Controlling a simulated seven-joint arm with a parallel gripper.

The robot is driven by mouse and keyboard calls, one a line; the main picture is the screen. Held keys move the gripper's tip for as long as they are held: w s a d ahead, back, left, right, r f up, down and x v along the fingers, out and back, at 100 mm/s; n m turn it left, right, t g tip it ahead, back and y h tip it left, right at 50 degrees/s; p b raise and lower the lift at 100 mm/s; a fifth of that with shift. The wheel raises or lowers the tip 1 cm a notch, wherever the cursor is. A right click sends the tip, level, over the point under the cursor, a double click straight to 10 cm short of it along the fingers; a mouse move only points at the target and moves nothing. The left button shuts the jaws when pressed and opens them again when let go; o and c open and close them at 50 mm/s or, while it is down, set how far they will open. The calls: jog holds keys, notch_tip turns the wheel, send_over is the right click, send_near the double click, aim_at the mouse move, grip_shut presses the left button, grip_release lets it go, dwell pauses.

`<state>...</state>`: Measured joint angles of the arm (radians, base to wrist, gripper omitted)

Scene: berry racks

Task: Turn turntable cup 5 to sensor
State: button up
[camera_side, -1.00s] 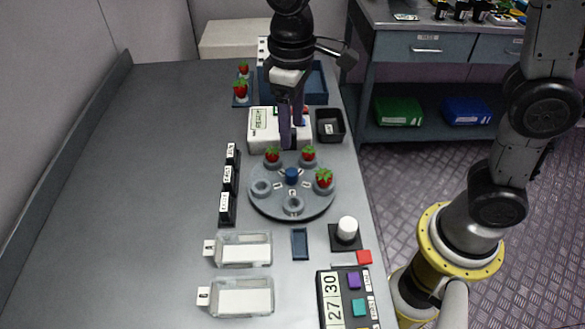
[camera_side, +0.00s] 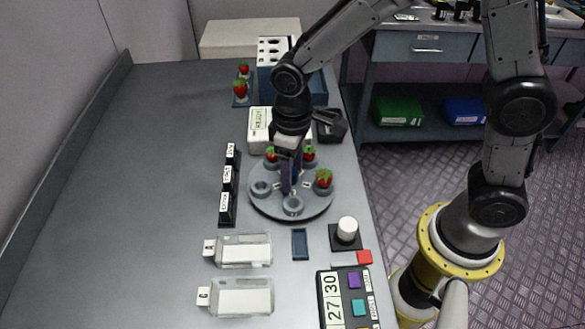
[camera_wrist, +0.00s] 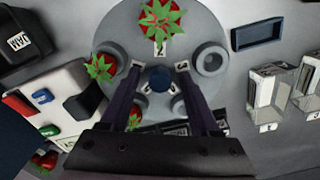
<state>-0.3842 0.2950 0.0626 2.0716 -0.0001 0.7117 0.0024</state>
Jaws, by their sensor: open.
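The round grey turntable (camera_side: 310,210) has a blue centre knob, which shows in the wrist view (camera_wrist: 158,79). It bears three strawberries, among them a near one (camera_side: 323,179), and two empty ring cups (camera_side: 261,188) (camera_side: 292,206). Small number tags lie beside the cups; I cannot read a 5. My gripper (camera_wrist: 159,72) is open, pointing down over the turntable's middle, with one finger on each side of the knob. Whether the fingers touch it is unclear. A white instrument box (camera_side: 260,124) stands behind the turntable; a dark part (camera_wrist: 88,102) sticks out towards the cups.
A black bin (camera_wrist: 18,42) is beside the white box. A black label rack (camera_side: 228,190) stands left. Clear trays (camera_side: 243,250), a blue dish (camera_side: 300,244) and a white-knobbed block (camera_side: 346,232) are in front. The table's left side is clear.

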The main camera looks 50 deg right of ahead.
grip_shut()
dwell(1.4)
